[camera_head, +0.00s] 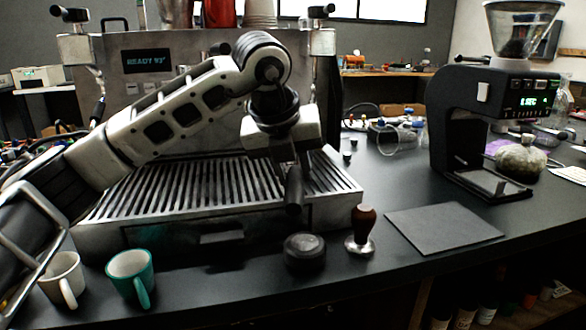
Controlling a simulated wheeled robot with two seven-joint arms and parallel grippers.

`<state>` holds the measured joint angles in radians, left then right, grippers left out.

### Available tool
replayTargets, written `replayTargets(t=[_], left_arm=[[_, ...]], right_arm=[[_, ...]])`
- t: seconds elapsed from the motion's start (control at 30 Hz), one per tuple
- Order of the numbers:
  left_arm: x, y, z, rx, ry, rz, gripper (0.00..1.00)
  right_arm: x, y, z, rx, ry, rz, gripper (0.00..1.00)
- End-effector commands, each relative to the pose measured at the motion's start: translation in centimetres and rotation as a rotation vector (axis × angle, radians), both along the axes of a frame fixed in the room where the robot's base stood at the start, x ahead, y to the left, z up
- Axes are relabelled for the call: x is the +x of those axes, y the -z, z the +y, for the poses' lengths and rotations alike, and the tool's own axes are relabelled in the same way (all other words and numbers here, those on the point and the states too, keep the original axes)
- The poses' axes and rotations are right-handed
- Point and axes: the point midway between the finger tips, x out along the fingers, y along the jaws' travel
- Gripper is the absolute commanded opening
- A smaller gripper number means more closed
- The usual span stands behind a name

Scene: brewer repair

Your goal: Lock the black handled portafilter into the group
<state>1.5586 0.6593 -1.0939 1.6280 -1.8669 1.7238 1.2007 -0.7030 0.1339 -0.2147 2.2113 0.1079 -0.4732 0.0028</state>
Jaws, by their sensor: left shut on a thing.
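The espresso machine (222,75) stands at the back left, with a display reading "READY 93°" and a slatted drip tray (150,200). My left arm reaches across its front from the left. My left gripper (290,168) points down over the right part of the drip tray and is shut on the black handled portafilter (294,190). The black handle hangs toward the front edge of the tray. The group and the portafilter's basket are hidden behind my arm and gripper, so I cannot tell whether they touch. My right gripper is not in view.
A white cup (62,278), a teal cup (130,274), a round black puck-like piece (304,252) and a wooden-handled tamper (362,232) stand along the front. A dark mat (444,228) lies at right, before the grinder (470,120). The counter between mat and machine is mostly clear.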

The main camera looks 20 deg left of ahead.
Motion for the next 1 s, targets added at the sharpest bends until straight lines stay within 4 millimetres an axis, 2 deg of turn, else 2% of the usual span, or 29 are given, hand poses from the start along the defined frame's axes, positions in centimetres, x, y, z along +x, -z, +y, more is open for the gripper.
replayTargets(t=[0.7, 0.73, 0.8, 0.83, 1.0], left_arm=[[0.02, 0.77, -0.01, -0.001, 0.000, -0.003, 0.00], [0.03, 0.76, 0.00, -0.001, 0.000, -0.003, 0.30], [0.02, 0.74, 0.00, -0.001, 0.000, -0.003, 0.50], [0.02, 0.74, 0.00, -0.001, 0.000, -0.003, 0.53], [0.01, 0.79, 0.00, -0.001, 0.000, -0.001, 0.53]], right_arm=[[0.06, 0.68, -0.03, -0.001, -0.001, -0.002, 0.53], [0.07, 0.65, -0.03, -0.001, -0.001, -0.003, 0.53], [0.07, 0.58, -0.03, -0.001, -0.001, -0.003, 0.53], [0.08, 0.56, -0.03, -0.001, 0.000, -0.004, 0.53], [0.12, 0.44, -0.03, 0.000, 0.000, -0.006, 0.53]])
